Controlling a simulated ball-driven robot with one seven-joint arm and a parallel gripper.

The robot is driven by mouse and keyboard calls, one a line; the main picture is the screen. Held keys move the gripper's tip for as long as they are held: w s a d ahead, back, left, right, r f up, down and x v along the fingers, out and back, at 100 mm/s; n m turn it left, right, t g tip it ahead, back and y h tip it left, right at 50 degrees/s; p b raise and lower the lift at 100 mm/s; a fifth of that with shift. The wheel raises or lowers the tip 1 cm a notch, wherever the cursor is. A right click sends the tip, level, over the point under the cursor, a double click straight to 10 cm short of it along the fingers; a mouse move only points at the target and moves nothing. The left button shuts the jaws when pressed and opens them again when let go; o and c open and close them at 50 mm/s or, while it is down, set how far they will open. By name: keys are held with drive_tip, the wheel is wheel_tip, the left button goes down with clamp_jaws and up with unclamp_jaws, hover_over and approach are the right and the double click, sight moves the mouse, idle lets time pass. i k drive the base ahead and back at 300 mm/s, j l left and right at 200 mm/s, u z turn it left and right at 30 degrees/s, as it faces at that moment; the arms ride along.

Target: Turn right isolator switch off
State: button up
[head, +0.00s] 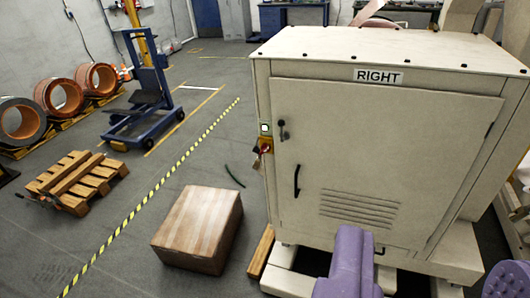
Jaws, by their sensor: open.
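The right isolator switch (264,147) is a small red handle on a yellow plate. It sits on the left side of a cream cabinet (400,130) whose front carries a RIGHT label (378,76). The switch is small and seen at an angle, so I cannot tell its position. My gripper (430,255) shows as two purple fingers spread apart at the lower right. It is open, with nothing seen between the fingers. It is below and to the right of the switch in the picture, apart from it.
A cardboard box (198,228) and a wooden beam (261,252) lie on the floor left of the cabinet. The cabinet door has a black handle (297,181). A pallet (78,181), a blue lifter (145,100) and copper coils (60,97) stand farther left. Floor beyond the box is mostly clear.

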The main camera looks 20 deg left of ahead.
sight(265, 148)
drive_tip(key=i+u, duration=0.1)
drive_tip(key=u, duration=0.6)
drive_tip(key=i+l+u, duration=0.3)
drive_tip(key=u, duration=0.15)
drive_tip(key=i+l+u, duration=0.5)
drive_tip(key=i+l, duration=0.15)
drive_tip(key=l, duration=0.15)
drive_tip(key=i+l, duration=0.15)
drive_tip(key=l, duration=0.2)
drive_tip(key=i+l, duration=0.2)
drive_tip(key=i+l+u, duration=0.1)
drive_tip(key=l, duration=0.3)
